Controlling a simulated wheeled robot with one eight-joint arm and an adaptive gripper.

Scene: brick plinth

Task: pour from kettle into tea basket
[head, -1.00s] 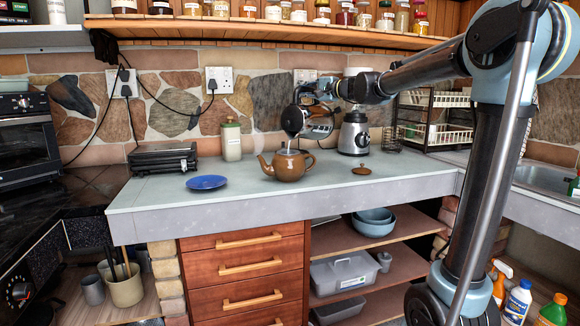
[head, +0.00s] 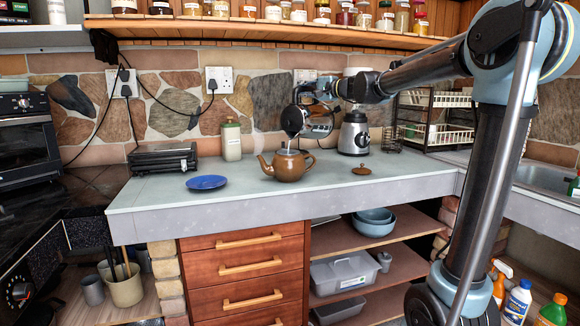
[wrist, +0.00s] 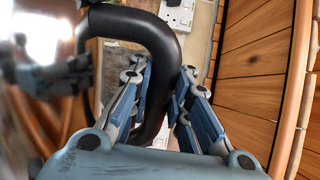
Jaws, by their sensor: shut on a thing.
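My gripper (head: 318,88) is shut on the black curved handle of the kettle (head: 293,121). In the wrist view the handle (wrist: 158,48) passes between the two fingers (wrist: 162,88), and the shiny kettle body is blurred at the left. The kettle is tilted in the air above the brown teapot (head: 288,168), with its lower end close over the teapot's open top. The tea basket seems to sit in that opening, but only a small light bit shows. I cannot tell whether liquid is flowing. The teapot lid (head: 361,171) lies on the counter to the right.
A blue plate (head: 206,182) lies to the left of the teapot. A green-topped canister (head: 231,140) and a blender (head: 354,134) stand behind it. A dish rack (head: 440,120) is at the right. The front strip of the counter (head: 300,192) is clear.

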